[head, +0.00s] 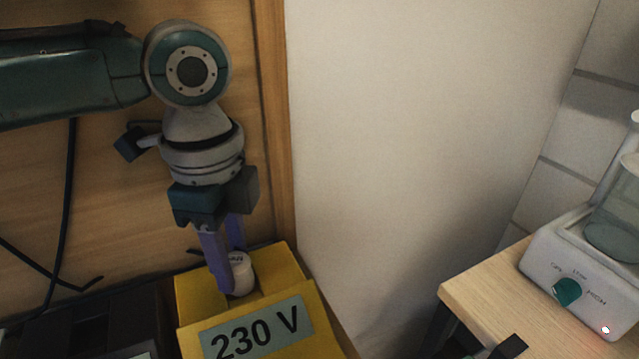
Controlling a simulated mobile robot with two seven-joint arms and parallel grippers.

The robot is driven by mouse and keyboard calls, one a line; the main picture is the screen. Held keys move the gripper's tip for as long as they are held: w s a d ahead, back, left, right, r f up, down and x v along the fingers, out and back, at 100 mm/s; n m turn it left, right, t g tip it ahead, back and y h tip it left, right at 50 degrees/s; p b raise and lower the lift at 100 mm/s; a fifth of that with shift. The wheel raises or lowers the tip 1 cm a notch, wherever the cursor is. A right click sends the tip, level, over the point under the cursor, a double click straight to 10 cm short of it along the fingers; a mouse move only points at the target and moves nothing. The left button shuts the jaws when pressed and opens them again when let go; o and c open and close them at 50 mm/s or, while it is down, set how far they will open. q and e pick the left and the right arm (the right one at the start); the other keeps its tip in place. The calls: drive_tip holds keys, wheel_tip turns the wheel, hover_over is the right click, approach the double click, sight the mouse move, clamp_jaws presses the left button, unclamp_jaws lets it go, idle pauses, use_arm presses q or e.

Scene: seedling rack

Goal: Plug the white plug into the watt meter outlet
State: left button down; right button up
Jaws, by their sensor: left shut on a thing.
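No watt meter outlet can be made out. My right gripper cannot be made out.
The box front carries a "230 V" label (257,330). A white device with a green knob (566,291) and a glass vessel stands on a light wooden table (480,290) at right. Dark cables (68,215) hang at left. A wooden post and pale wall stand behind the box.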

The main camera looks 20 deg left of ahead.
use_arm(q)
drive_tip(key=shift+f, duration=0.3)
drive_tip(key=shift+c, duration=2)
unclamp_jaws()
wheel_tip(320, 180, up, 10)
drive_tip(key=shift+p, duration=0.3)
